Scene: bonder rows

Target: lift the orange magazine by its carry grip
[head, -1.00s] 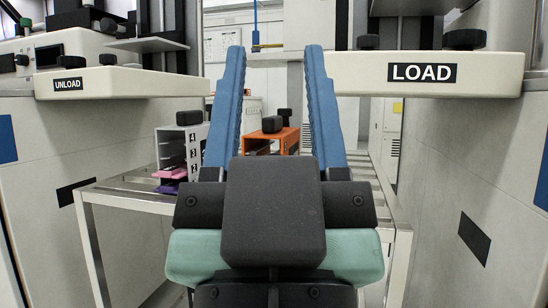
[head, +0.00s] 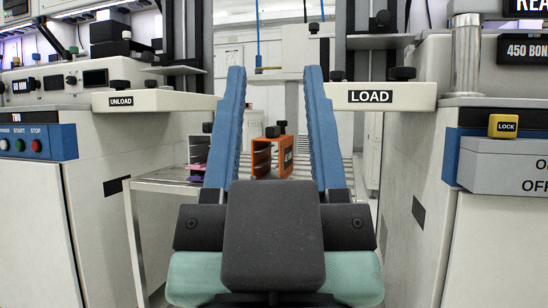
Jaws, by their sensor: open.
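The orange magazine (head: 262,160) stands upright on the slatted metal rack, seen between my gripper's fingers and well beyond them. It is an open-sided box with shelves inside, and a dark marking shows on its right face. Its dark carry grip (head: 272,131) is on top. My gripper (head: 274,78) is open and empty, with two long blue fingers pointing forward, apart from the magazine. The left finger hides part of the rack and of a grey magazine behind it.
The grey magazine (head: 194,150) with pink and purple sheets stands left of the orange one on the rack (head: 160,183). The UNLOAD shelf (head: 165,101) juts in at left, the LOAD shelf (head: 395,97) at right. Machine cabinets flank both sides.

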